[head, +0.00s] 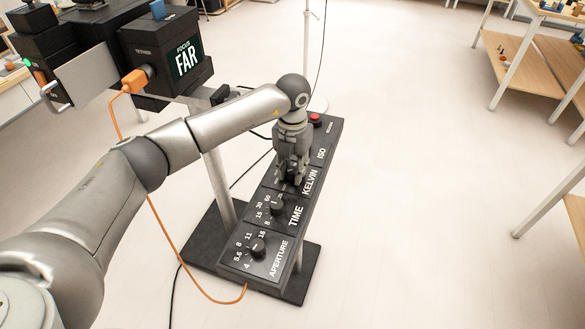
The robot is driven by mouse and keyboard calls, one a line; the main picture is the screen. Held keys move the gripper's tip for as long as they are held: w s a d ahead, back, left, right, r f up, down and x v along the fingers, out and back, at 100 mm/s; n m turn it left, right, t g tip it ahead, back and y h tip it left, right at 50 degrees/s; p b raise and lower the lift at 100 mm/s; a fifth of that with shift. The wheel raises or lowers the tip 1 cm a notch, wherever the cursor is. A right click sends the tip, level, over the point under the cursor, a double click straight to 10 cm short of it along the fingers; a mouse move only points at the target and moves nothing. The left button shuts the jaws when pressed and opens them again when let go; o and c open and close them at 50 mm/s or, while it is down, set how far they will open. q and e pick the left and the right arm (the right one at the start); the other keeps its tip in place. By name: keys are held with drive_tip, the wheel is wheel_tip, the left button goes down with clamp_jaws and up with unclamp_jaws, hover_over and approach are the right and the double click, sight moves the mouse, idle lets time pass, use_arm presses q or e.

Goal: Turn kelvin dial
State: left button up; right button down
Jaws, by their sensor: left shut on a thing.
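A long black control panel (309,201) stands on a dark base, with sections labelled APERTURE, TIME, KELVIN and ISO. My left gripper (291,178) points down over the KELVIN section and is shut on the kelvin dial, which is mostly hidden behind the fingers. The aperture dial (257,248) and the time dial (277,209) show nearer to me on the same panel. A red button (315,118) sits at the panel's far end. My right gripper is not in view.
A black camera box with a screen reading FOCUS FAR (187,57) stands at the upper left. An orange cable (158,215) runs from it to the panel. Wooden shelves (530,62) stand at the right. The floor between is clear.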

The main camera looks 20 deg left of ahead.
sight(292, 170)
use_arm(q)
drive_tip(key=shift+r, duration=0.1)
drive_tip(key=o, duration=1)
drive_tip(key=shift+o, duration=0.2)
wheel_tip(292, 170, up, 12)
